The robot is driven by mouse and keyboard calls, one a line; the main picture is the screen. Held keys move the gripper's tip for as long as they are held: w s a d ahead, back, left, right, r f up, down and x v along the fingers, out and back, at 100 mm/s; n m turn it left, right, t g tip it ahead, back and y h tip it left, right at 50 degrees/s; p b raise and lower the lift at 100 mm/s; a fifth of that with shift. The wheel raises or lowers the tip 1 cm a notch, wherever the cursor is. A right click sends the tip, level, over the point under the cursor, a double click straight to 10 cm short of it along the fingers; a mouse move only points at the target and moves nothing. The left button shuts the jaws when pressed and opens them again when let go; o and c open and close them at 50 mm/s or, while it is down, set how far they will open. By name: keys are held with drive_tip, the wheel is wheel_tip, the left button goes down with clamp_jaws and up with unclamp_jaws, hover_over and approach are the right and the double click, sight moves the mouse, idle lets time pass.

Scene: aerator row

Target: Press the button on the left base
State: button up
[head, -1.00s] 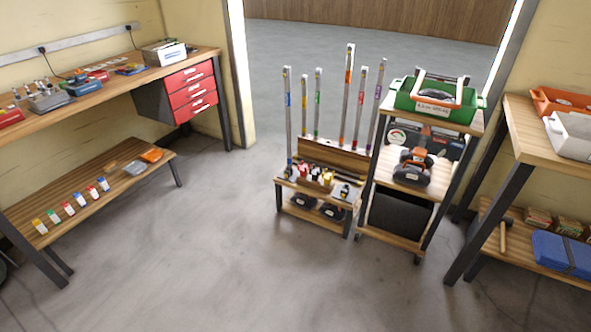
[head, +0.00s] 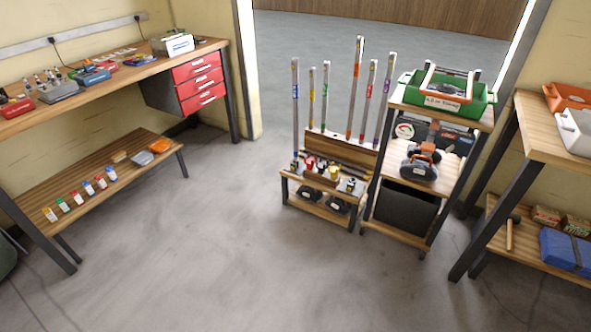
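No button shows clearly enough to make out in the head view. On the wooden workbench (head: 130,72) at the left stand small devices: a red one (head: 15,108) at the far left edge, a grey one (head: 57,91) and a blue one (head: 91,76). I cannot tell which of them, if any, is the left base. A low rack (head: 318,207) in the middle holds several upright poles with coloured bands and small items on its front shelf, too small to make out. My gripper is not in view.
A lower shelf (head: 115,163) holds small bottles and boxes. A wheeled cart (head: 400,232) with a green crate (head: 444,106) stands right of the rack. Another table (head: 530,130) is at the far right. The concrete floor (head: 220,240) in front is clear.

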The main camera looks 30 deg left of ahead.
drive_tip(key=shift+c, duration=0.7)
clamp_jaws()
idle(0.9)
